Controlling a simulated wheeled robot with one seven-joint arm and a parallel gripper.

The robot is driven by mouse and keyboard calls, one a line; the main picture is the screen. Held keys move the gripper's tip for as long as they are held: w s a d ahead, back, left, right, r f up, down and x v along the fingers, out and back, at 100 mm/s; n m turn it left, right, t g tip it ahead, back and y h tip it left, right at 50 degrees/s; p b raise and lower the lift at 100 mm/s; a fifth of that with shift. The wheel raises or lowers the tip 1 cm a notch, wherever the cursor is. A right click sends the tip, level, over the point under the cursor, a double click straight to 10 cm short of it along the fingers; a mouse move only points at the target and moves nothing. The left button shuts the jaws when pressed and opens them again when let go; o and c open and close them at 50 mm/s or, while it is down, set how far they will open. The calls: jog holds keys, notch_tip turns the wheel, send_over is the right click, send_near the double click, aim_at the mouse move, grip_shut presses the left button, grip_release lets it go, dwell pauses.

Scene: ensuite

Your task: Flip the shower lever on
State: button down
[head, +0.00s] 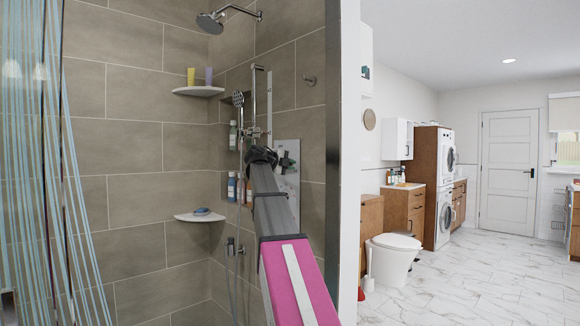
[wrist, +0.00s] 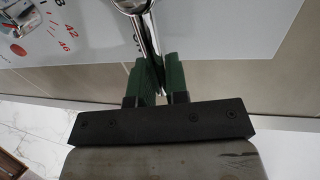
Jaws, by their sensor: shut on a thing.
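The chrome shower lever (wrist: 146,28) shows at the top middle of the wrist view, running down from a round chrome hub between my fingers. My gripper (wrist: 160,72) has green fingers and is shut on the lever's end. In the head view, my gripper (head: 284,160) is up at the pale shower panel (head: 288,148) on the tiled wall. My arm hides the lever in that view. In the wrist view, the white panel (wrist: 230,25) carries red numerals and part of a dial at the left.
A hand shower (head: 238,99) on a rail and hose hangs left of the panel. Corner shelves (head: 200,217) and bottles (head: 232,187) are beside it. A striped curtain (head: 40,150) is at the left. A wall end (head: 346,170) stands close right of my arm.

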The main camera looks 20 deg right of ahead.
jog(key=c, duration=1.1)
grip_release()
jog(key=shift+c, duration=0.2)
jog(key=v, duration=1)
jog(key=shift+s+a, duration=0.2)
jog(key=shift+a, duration=0.15)
jog(key=s+a+f+n+y, duration=0.1)
jog(key=a+f+n+y, duration=0.15)
jog(key=f+n, duration=0.75)
jog(key=s+a+f+n+g+y, duration=0.1)
jog(key=f+y, duration=0.2)
jog(key=f, duration=1.5)
jog(key=s+a+f+n+y, duration=0.15)
jog(key=f+n, duration=0.45)
jog(key=f, duration=0.8)
jog(key=s+a+f+n+g+y, duration=0.1)
jog(key=s+a+f+n+y, duration=0.1)
jog(key=s+f+n, duration=0.3)
jog(key=s+a+f+n+g+y, duration=0.2)
jog(key=s+a+f+n, duration=0.3)
jog(key=f, duration=0.9)
jog(key=s+a+f+n+g+y, duration=0.1)
jog(key=s+a+f+n+y, duration=0.2)
jog(key=s+f, duration=0.7)
jog(key=shift+a+f+n+y, duration=0.25)
jog(key=shift+a+n+y, duration=0.2)
jog(key=shift+n, duration=0.65)
